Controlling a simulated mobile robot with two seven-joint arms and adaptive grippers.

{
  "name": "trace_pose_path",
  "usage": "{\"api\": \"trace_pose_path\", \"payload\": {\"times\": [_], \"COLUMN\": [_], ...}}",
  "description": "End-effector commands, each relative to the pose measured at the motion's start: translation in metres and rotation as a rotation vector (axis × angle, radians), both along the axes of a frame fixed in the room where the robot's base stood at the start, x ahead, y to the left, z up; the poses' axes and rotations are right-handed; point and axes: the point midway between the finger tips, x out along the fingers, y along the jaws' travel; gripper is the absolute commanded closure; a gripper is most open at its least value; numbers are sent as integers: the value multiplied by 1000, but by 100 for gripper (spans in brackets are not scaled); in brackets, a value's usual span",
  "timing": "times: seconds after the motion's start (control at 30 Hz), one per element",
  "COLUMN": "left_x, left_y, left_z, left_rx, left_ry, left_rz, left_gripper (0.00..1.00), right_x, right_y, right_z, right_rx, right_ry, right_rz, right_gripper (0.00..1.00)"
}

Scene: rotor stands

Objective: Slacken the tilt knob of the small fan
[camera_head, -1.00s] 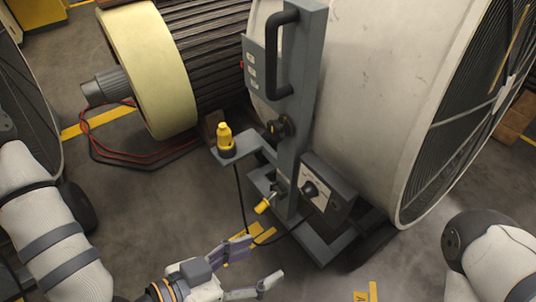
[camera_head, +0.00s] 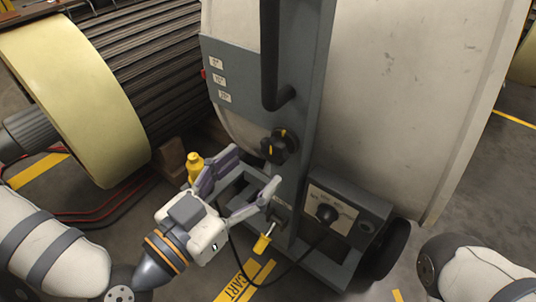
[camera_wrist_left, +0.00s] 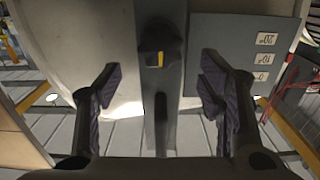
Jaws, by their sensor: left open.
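The tilt knob (camera_head: 280,146) is black with a yellow mark. It sits on the grey upright post (camera_head: 308,110) of the white drum fan (camera_head: 420,90), beside a plate with angle labels (camera_head: 222,80). My left gripper (camera_head: 253,170) is open and empty, just below and left of the knob in the head view, apart from it. In the left wrist view the knob (camera_wrist_left: 158,45) shows beyond and between the spread fingers (camera_wrist_left: 160,82). My right gripper is out of view; only part of my right arm shows at the lower right.
A black handle (camera_head: 270,60) rises above the knob. Below are a control box (camera_head: 345,210) with a dial, a lever with a yellow tip (camera_head: 262,244) and a hanging black cable. A yellow bottle-like item (camera_head: 195,165) stands behind my left fingers. A cream-ended ribbed drum (camera_head: 75,100) is at left.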

Motion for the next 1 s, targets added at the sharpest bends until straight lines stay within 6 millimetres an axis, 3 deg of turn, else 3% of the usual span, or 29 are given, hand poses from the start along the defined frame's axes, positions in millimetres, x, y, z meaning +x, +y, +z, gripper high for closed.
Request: {"api": "trace_pose_path", "payload": {"times": [0.1,0.27,0.57,0.6,0.8,1.0], "left_x": [23,41,46,46,46,46], "left_y": [-17,-30,-34,-34,-34,-34], "left_z": [-4,-3,0,0,-1,-1], "left_rx": [-1,0,0,0,0,-3], "left_ry": [1,3,3,3,4,6], "left_rz": [-2,-1,-1,-1,-1,-1], "left_gripper": [38,38,38,40,85,86], "right_x": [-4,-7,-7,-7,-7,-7], "right_y": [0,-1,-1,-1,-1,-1], "right_z": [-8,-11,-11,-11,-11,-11], "right_rx": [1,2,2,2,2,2], "right_ry": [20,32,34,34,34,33], "right_rz": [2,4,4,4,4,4], "right_gripper": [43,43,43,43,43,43]}}
